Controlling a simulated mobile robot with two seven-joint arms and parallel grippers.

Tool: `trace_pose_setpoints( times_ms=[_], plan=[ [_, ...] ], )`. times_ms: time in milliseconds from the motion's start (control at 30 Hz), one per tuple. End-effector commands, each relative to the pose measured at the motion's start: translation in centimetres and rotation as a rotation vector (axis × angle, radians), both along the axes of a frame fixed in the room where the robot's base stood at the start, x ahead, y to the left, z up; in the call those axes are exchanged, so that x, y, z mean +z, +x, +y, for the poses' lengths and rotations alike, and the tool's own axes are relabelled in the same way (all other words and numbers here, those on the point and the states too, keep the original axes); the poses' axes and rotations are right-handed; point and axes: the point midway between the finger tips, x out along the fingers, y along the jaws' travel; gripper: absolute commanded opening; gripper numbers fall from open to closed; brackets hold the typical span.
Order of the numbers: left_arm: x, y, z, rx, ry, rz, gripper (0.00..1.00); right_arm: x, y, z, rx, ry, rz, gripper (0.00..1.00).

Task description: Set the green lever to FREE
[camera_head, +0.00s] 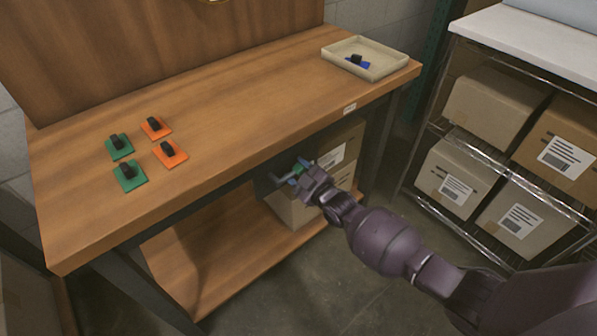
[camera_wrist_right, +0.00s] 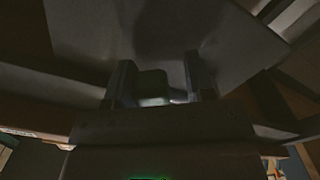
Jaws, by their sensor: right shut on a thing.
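My right gripper (camera_head: 297,172) is under the front edge of the workbench, reaching in from the lower right. My left gripper is not in view.
On the wooden workbench (camera_head: 215,105) are green and orange plates with black knobs (camera_head: 130,172) at left. A beige tray (camera_head: 378,70) at the back right holds a blue and black part. Cardboard boxes (camera_head: 292,210) stand on the lower shelf behind my gripper. A wire rack with boxes is at right.

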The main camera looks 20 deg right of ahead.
Motion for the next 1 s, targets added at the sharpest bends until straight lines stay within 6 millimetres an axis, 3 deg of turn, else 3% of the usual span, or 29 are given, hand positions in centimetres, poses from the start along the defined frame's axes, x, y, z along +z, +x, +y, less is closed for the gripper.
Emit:
trace_pose_setpoints(
  times_ms=[33,300,333,500,833,1000],
  plan=[
    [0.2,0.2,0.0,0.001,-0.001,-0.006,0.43,1.2,0.2,0.8,0.01,0.014,-0.021,0.07],
    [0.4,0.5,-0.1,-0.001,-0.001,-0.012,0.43,1.1,0.2,0.9,0.012,0.015,-0.02,0.07],
    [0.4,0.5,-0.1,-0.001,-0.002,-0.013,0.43,1.1,0.2,0.9,0.012,0.015,-0.02,0.52],
    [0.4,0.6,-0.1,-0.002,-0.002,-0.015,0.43,0.9,0.2,0.8,0.01,0.012,-0.016,0.78],
    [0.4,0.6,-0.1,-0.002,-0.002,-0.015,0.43,0.4,-0.2,0.3,0.005,0.006,-0.007,0.79],
    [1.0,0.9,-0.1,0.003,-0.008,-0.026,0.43,0.6,-1.5,-0.3,0.004,0.005,-0.008,0.79]
  ],
)
